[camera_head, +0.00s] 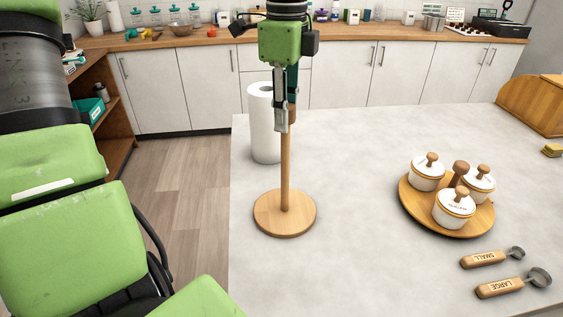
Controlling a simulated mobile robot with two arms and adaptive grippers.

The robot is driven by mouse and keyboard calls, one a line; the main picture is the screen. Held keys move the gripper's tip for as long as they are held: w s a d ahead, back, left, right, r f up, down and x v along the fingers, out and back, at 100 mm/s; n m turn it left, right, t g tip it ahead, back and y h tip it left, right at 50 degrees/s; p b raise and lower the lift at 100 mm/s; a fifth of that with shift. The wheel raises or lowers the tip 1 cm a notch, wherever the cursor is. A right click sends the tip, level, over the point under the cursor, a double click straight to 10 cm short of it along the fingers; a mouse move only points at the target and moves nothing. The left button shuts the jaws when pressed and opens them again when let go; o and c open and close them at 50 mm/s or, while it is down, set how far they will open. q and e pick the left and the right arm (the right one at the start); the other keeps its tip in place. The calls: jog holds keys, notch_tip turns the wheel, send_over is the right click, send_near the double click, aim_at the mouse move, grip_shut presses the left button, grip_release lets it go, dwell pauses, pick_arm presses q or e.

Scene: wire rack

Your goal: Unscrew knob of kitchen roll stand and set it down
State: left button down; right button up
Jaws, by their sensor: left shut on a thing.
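The kitchen roll stand has a round wooden base (284,222) and a thin upright wooden pole (285,165) on the grey worktop. My left gripper (285,118) points straight down over the pole, its fingers shut at the pole's top end. A bit of wood, apparently the knob (292,110), shows beside the near finger; the rest is hidden by the fingers. I cannot tell whether the knob still touches the pole. A white paper roll (264,135) stands upright on the worktop just behind the stand, apart from its pole. My right gripper is not in view.
A round wooden tray (420,208) with lidded white pots stands to the right. Two wooden-handled scoops (492,257) (514,283) lie in front of it. A wooden bread box (535,103) is at the far right. The worktop between stand and tray is clear.

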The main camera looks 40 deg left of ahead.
pick_arm(q)
jog(key=shift+n, duration=0.7)
jog(key=shift+r+p, duration=1.1)
jog(key=shift+r, duration=0.25)
jog(key=shift+r+p, duration=1.6)
jog(key=shift+r, duration=0.35)
